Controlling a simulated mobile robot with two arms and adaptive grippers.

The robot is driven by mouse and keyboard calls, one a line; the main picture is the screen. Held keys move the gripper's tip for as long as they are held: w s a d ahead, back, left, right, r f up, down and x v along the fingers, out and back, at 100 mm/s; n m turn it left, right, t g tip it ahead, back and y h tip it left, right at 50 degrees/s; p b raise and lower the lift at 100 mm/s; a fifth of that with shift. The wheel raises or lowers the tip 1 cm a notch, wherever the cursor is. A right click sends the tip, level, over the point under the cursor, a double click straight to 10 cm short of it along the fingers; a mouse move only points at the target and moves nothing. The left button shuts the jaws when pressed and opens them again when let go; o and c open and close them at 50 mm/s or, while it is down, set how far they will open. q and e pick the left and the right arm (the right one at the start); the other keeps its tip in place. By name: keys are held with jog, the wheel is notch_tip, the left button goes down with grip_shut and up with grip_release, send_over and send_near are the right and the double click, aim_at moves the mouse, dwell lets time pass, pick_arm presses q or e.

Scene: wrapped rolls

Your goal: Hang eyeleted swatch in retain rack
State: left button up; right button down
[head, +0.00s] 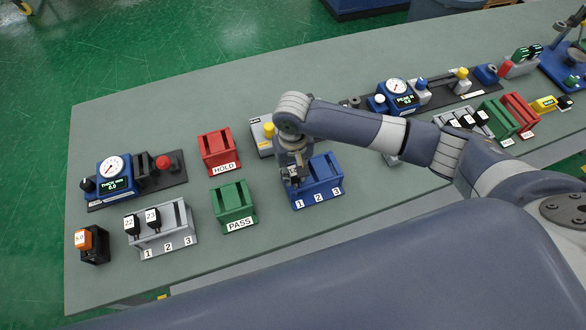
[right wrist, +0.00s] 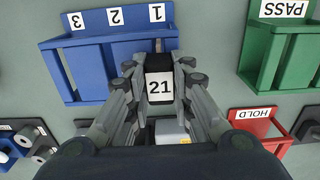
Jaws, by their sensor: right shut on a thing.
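My right gripper (head: 291,178) is over the left end of the blue rack (head: 318,190), which is marked 1, 2, 3. In the right wrist view the gripper (right wrist: 160,88) is shut on a black swatch with a white label 21 (right wrist: 159,86). The swatch is in line with position 1 of the blue rack (right wrist: 90,65). I cannot tell whether it touches the rack, and no eyelet can be made out. My left gripper is not in view.
A green PASS bin (head: 234,206) and a red HOLD bin (head: 220,152) stand left of the blue rack. A grey rack (head: 165,236) holds black pieces 22 and 23. A gauge station (head: 118,178) is farther left. The table's front strip is clear.

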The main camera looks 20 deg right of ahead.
jog(key=c, duration=1.3)
grip_release()
jog(key=shift+c, duration=0.2)
jog(key=shift+r, duration=0.1)
notch_tip(320, 180, up, 12)
